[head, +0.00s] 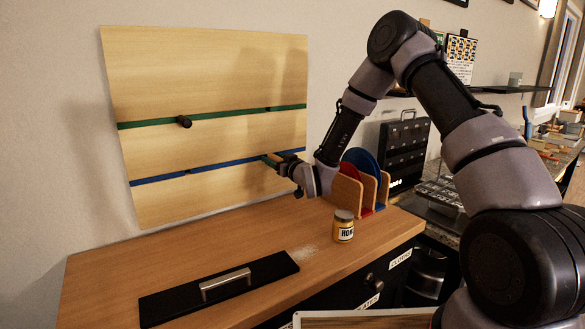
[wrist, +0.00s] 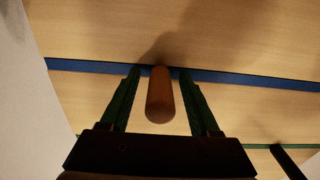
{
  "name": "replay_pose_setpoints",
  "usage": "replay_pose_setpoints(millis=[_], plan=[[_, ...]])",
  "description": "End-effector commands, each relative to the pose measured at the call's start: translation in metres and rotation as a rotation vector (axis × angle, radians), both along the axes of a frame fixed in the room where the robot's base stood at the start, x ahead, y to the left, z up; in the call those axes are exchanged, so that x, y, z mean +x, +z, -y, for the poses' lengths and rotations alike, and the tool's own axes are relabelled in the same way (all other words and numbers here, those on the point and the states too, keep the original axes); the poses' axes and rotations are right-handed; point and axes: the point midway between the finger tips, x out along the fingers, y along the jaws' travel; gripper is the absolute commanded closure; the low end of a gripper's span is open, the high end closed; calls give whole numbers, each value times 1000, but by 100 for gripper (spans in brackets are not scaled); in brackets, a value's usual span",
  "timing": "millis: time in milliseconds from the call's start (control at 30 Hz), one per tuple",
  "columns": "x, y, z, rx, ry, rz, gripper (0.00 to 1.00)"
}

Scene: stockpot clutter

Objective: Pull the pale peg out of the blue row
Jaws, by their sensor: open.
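The peg (wrist: 160,98) juts from the blue row (wrist: 240,77) of the wooden board; it looks brown and shaded in the wrist view. My gripper (wrist: 160,73) is open, with one finger on each side of the peg and a gap visible on both sides. The fingertips reach close to the board. In the head view my gripper (head: 268,160) is at the right part of the blue row (head: 222,165), and I cannot make out the peg there.
A black peg (head: 184,121) sticks out of the green row (head: 150,123) above. Below the board, the wooden counter (head: 200,245) holds a honey jar (head: 343,228), a rack (head: 385,185) with coloured discs and a black panel with a handle (head: 215,288). The counter's left part is clear.

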Motion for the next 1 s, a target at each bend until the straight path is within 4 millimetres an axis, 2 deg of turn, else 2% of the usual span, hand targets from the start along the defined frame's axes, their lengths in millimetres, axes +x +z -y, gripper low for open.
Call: replay_pose_setpoints(millis=[167,300,333,1000], plan=[[0,0,0,0,0,0,38],[0,0,0,0,0,0,91],[0,0,0,0,0,0,100],[0,0,0,0,0,0,100]])
